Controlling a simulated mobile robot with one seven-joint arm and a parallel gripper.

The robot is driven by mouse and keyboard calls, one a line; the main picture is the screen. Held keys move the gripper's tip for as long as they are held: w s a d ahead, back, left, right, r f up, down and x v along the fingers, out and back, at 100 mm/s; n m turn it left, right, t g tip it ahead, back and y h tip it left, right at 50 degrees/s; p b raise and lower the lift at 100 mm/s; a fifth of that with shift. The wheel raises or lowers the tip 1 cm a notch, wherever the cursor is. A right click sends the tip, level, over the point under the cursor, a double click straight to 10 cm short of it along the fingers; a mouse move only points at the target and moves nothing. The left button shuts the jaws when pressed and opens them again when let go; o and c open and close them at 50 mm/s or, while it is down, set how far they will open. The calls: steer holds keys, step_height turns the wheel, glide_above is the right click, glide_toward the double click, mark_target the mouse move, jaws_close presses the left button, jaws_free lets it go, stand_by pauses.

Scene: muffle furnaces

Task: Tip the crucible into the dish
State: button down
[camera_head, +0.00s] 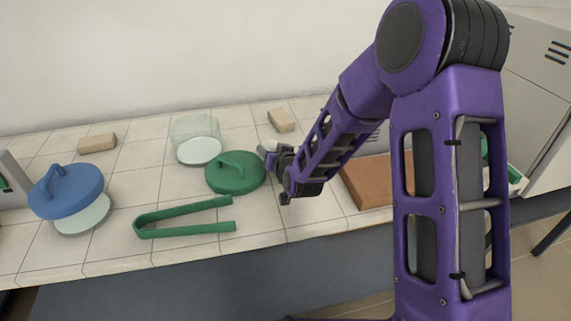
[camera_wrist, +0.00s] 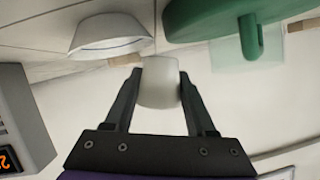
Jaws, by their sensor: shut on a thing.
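My gripper (camera_wrist: 160,85) is shut on a small white crucible (camera_wrist: 158,84), which sits between the two dark fingertips in the wrist view. That view is upside down, with the worktop at the top. A white, flared dish (camera_wrist: 108,38) stands on the worktop, beside and apart from the crucible. How far the crucible is tilted, and what is in it, I cannot tell. In the head view my gripper (camera_head: 275,158) is just right of the green lid, and only a pale bit by the fingers shows. My arm seems to hide the dish there.
A green lid (camera_head: 234,173) lies close to my gripper. A glass vessel (camera_head: 196,131), green tongs (camera_head: 180,218), a blue lid (camera_head: 66,190) on a pale base, and beige blocks (camera_head: 281,120) stand left and behind. A brown board (camera_head: 368,184) lies right. A furnace (camera_head: 535,95) stands far right.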

steer(key=shift+d+n+h, duration=0.1)
steer(key=shift+n+h, duration=0.2)
steer(key=shift+w+d+f+n+h, duration=0.1)
steer(key=shift+d+f+n+h, duration=0.1)
steer(key=shift+n+h, duration=0.45)
steer(key=shift+a, duration=0.1)
steer(key=shift+r+p, duration=1.25)
steer(key=shift+r, duration=1.3)
